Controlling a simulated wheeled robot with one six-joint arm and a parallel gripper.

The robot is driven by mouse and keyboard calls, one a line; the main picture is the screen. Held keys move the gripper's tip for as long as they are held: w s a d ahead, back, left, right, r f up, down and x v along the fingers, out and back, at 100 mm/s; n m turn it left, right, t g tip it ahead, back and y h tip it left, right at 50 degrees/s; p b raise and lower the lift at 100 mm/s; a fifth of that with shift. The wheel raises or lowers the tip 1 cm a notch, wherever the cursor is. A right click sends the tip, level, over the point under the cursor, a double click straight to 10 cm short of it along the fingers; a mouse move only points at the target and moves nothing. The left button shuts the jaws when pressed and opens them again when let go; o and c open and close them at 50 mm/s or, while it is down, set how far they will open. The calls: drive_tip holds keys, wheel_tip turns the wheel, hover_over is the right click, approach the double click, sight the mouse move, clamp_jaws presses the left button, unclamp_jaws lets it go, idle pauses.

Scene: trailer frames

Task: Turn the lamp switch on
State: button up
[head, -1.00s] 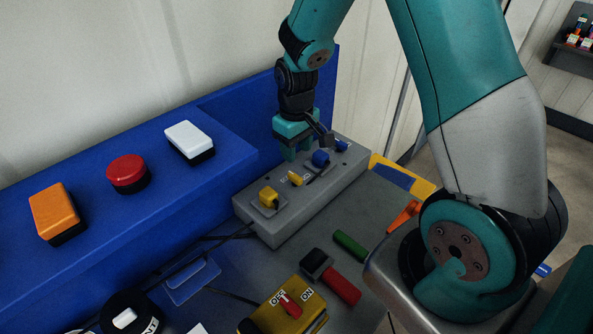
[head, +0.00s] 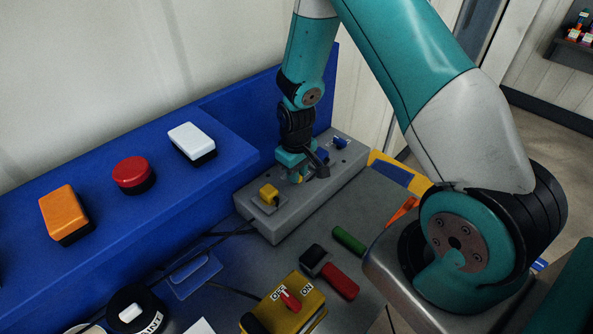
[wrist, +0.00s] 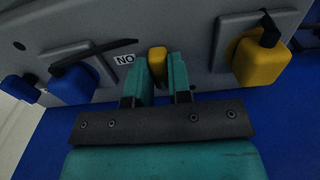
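A long grey switch box (head: 284,220) holds several plugs and a small yellow switch. The yellow switch (wrist: 157,62) shows in the wrist view beside a white label that reads as "NO". My gripper (head: 298,177) points down over the middle of the box. In the wrist view my gripper (wrist: 160,82) has one finger on each side of the yellow switch, with a narrow gap between them. I cannot tell whether the fingers press on it. In the head view my gripper mostly hides this switch. A separate yellow box (head: 284,308) has a red switch between OFF and ON labels.
A yellow plug (head: 269,194) and a blue plug (head: 340,142) flank my gripper on the box. The blue ledge (head: 100,240) with orange, red and white buttons stands to the left. A red-handled tool (head: 340,281) and a green piece (head: 349,240) lie in front.

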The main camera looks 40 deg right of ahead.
clamp_jaws()
drive_tip(key=m+b, duration=0.1)
drive_tip(key=m, duration=0.2)
drive_tip(key=shift+a+m, duration=0.1)
drive_tip(key=shift+m, duration=0.3)
drive_tip(key=m+b, duration=0.1)
drive_tip(key=m, duration=0.3)
drive_tip(key=shift+m, duration=0.3)
drive_tip(key=m+b, duration=0.1)
drive_tip(key=m, duration=0.3)
drive_tip(key=shift+w+a, duration=0.1)
drive_tip(key=shift+a, duration=0.05)
drive_tip(key=shift+w+m+b, duration=0.1)
drive_tip(key=shift+m+b, duration=0.5)
drive_tip(key=shift+m, duration=2.2)
drive_tip(key=o, duration=0.7)
unclamp_jaws()
drive_tip(key=shift+c, duration=0.2)
